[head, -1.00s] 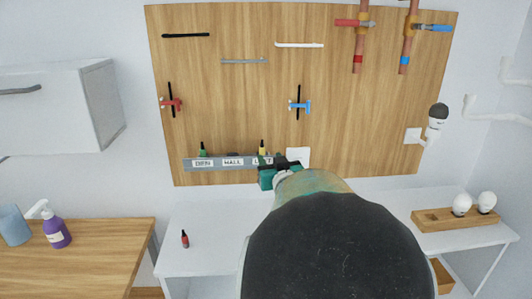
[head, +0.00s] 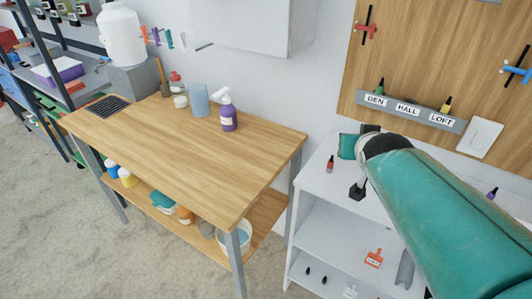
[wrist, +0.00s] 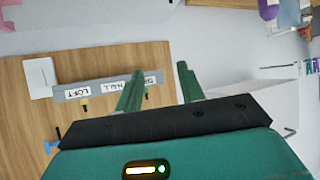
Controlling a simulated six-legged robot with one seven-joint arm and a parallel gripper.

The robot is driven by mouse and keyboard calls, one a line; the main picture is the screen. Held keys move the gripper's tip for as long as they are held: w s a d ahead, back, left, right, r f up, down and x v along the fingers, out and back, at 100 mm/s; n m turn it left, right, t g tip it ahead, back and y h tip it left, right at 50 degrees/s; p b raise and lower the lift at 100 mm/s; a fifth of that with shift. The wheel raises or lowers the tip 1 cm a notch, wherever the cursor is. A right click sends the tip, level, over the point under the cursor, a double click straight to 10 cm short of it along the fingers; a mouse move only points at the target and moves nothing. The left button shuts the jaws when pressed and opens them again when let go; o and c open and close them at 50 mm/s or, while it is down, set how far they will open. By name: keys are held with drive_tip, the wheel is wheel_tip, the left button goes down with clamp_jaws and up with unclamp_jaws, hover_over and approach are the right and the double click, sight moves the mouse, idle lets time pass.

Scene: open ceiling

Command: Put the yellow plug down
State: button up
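The yellow plug (head: 446,104), with a dark top, stands at the LOFT label of the grey rack (head: 412,110) on the wooden wall board. In the wrist view it shows small beside the LOFT label (wrist: 84,104). My gripper (wrist: 160,85) has its two green fingers apart with nothing between them. In the head view my gripper is left of the rack and below it, clear of the yellow plug, its fingers mostly hidden. A green plug (head: 379,87) stands at the DEN label. No plug is visible at HALL.
A red plug (head: 330,163) stands on the white bench (head: 318,182) close to my gripper. A purple item (head: 492,194) is partly visible at the right. A wooden table (head: 190,150) with a spray bottle (head: 228,112) is on the left. A white cabinet (head: 260,25) hangs above.

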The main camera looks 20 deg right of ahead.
drive_tip(key=s+a+f+n+g+y, duration=0.1)
drive_tip(key=s+a, duration=0.4)
drive_tip(key=a, duration=0.5)
drive_tip(key=s+a+f+n+g+y, duration=0.2)
drive_tip(key=s+a+n+g+y, duration=0.1)
drive_tip(key=a, duration=0.6)
drive_tip(key=shift+s+a+f+n+g+y, duration=0.35)
drive_tip(key=shift+s+n+y, duration=0.2)
drive_tip(key=shift+s, duration=0.5)
drive_tip(key=shift+d, duration=0.2)
